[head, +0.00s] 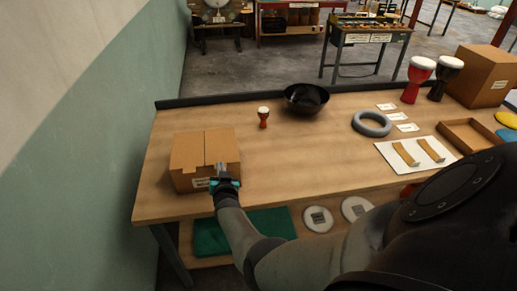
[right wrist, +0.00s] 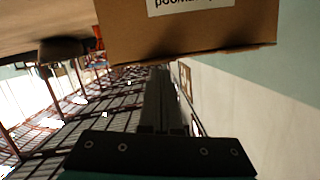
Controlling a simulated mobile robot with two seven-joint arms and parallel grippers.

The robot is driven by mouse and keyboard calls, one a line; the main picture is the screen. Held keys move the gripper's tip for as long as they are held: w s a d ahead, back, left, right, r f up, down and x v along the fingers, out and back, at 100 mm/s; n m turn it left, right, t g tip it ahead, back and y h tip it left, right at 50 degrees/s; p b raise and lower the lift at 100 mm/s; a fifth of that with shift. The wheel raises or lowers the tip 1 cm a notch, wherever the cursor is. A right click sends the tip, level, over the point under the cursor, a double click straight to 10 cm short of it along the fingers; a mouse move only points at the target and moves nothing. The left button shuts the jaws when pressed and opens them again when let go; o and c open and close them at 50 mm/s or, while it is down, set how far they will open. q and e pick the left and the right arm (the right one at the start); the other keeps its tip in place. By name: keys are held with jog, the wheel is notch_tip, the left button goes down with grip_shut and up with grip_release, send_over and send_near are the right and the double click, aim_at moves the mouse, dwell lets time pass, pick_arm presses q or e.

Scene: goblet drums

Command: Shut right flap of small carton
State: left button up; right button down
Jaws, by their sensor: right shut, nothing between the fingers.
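The small carton (head: 188,178) stands at the left end of the workbench, with a label on its front side. Its left flap (head: 187,150) and right flap (head: 221,146) both look about level across the top, with a seam between them. I cannot tell whether the right flap lies fully down. My right gripper (head: 221,170) is shut and empty at the carton's front right, its fingers close to the front top edge. Contact is unclear. In the right wrist view the carton (right wrist: 190,35) shows its label upside down above the shut fingers. My left gripper is out of view.
A small red drum (head: 263,118) and a black bowl (head: 306,98) stand behind the carton. A grey ring (head: 371,124) and a white board (head: 402,168) lie further right. The bench top (head: 290,160) between carton and board is clear.

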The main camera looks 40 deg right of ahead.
dwell(0.7)
jog(key=s+a+r+p, duration=0.5)
jog(key=s+p, duration=0.3)
jog(key=p, duration=0.3)
jog(key=shift+s+r+p, duration=0.15)
jog(key=shift+r+p, duration=0.15)
jog(key=shift+r, duration=0.3)
jog(key=shift+a, duration=0.1)
